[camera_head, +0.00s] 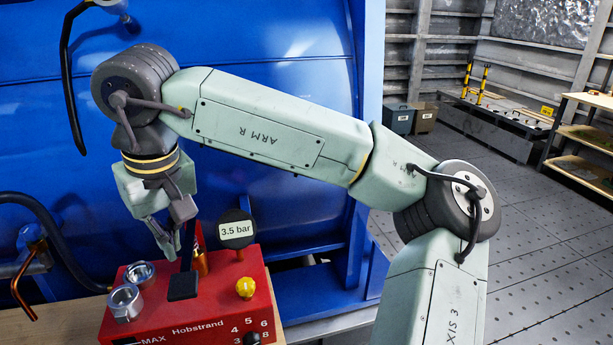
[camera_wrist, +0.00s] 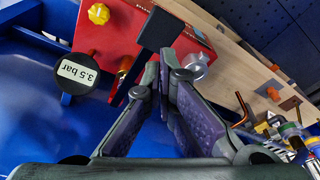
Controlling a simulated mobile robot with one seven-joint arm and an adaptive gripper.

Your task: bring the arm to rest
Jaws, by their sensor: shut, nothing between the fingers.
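My arm reaches in from the right in the head view, and its end hangs down at the left. My gripper (camera_head: 172,250) points down just above a red box (camera_head: 228,310) marked "MAX" and "Hobstrand". In the wrist view my gripper (camera_wrist: 163,68) shows with its fingertips together and nothing between them. A black square plate (camera_head: 183,286) of the red box lies right by the fingertips; it also shows in the wrist view (camera_wrist: 155,30). I cannot tell whether the fingers touch it.
A round gauge (camera_head: 237,229) reading "3.5 bar", a yellow knob (camera_head: 245,287) and metal fittings (camera_head: 125,302) stand on the red box. A large blue tank (camera_head: 270,45) rises close behind. A wooden shelf (camera_head: 588,100) stands far right. The grey floor (camera_head: 540,245) at right is clear.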

